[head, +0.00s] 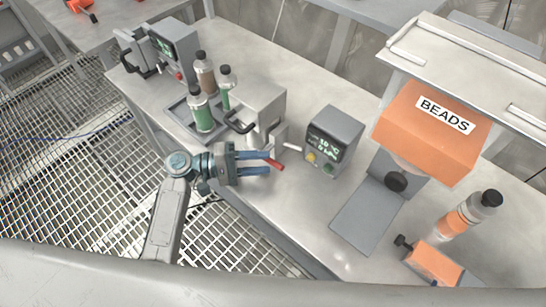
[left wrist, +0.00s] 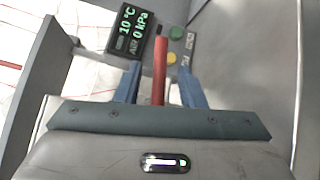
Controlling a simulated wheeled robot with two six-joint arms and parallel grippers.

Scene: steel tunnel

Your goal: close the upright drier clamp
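The upright drier (head: 262,103) is a grey box-shaped unit with a black handle, standing on the steel bench. A red clamp lever (head: 276,165) shows beside its base; it also shows in the left wrist view (left wrist: 159,72) as a red bar. My left gripper (head: 268,163) is open, its two blue fingers on either side of the red lever. In the left wrist view, gaps show between the lever and both fingers (left wrist: 160,80). The lever's pivot and the clamp's seat are hidden. My right gripper is not in view.
A gauge box (head: 332,140) reading 10 °C and 0 kPa stands right of the drier. Bottles stand in a tray (head: 179,116) behind-left. An orange BEADS bin (head: 432,125), a grey bracket (head: 362,215), a bottle (head: 468,215) and an orange block (head: 436,262) occupy the right.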

